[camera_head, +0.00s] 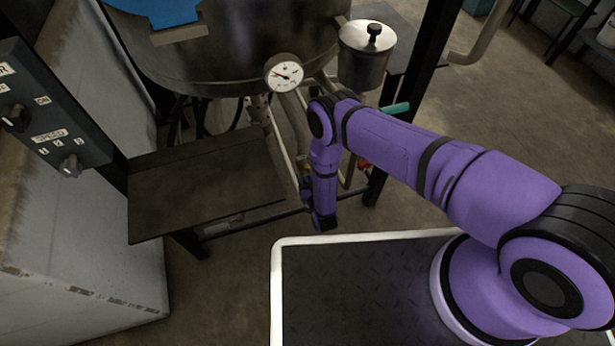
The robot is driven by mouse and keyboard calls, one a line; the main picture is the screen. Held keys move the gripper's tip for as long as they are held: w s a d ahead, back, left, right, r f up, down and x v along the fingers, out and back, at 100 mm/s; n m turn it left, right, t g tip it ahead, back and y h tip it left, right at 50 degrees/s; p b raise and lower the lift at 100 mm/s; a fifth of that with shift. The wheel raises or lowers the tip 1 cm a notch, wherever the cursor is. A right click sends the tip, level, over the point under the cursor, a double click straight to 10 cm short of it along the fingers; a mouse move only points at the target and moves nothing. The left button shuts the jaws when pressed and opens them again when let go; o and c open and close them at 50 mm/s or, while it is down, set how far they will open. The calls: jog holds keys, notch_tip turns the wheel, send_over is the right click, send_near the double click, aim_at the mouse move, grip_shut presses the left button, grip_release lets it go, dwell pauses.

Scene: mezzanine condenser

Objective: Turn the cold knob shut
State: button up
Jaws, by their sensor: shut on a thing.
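My purple arm reaches from the right and bends down in front of the pipes under the big metal vessel. My gripper (306,192) is small in the picture at the end of the arm, beside the pipes. A red knob (363,164) shows to the right, behind my forearm and apart from my gripper.
The metal vessel (235,50) with a round gauge (284,73) stands above the pipes. A lidded pot (366,52) is at its right. A dark shelf (205,182) and a control panel (45,110) with knobs are at the left. A dark frame leg stands behind my arm.

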jog(key=m, duration=0.5)
jog(key=shift+d+f, duration=0.1)
jog(key=shift+d, duration=0.05)
jog(key=shift+m, duration=1.9)
jog(key=o, duration=0.9)
jog(key=shift+v, duration=5.35)
